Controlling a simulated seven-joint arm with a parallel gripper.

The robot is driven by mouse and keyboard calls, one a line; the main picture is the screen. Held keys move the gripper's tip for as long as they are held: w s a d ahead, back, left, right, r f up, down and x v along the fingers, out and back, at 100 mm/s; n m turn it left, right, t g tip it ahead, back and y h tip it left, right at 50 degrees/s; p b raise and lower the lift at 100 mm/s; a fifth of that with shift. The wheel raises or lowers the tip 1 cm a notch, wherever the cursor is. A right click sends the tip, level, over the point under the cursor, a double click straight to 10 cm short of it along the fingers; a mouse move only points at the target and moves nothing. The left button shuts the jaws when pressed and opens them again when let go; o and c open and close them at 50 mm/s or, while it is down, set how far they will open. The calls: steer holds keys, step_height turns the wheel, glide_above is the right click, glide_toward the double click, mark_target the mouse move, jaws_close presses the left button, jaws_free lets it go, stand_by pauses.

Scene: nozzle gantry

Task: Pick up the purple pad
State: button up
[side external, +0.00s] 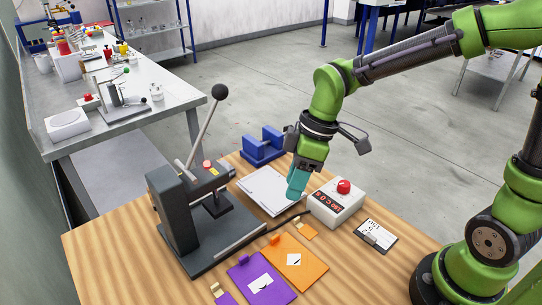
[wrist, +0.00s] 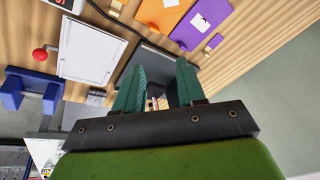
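The purple pad (side external: 250,288) lies flat on the wooden table at the front, with a white label on it and a small purple tab at its upper left edge. In the wrist view it lies at the top right (wrist: 186,37), beyond the fingertips. My gripper (side external: 294,192) hangs above the table, behind the pads and between the press and the control box, apart from the purple pad. In the wrist view its two teal fingers (wrist: 161,65) are spread with a gap and nothing held between them.
An orange pad (side external: 310,272) lies right beside the purple one. The dark lever press (side external: 176,215) stands to the left. A control box (side external: 325,208) with a red button, a white tray (side external: 262,188), a blue bracket (side external: 262,150) and a card (side external: 376,237) are around.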

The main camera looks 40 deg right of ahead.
steer(key=w+a+n+y, duration=0.1)
steer(key=w+a+n, duration=0.1)
steer(key=a+n, duration=0.4)
steer(key=n+g, duration=0.1)
steer(key=n, duration=0.2)
glide_toward(246, 255)
steer(key=x, duration=0.2)
steer(key=shift+s+f, duration=0.2)
steer(key=shift+f, duration=0.1)
steer(key=shift+w+x, duration=0.2)
steer(key=shift+x, duration=2.8)
jaws_close()
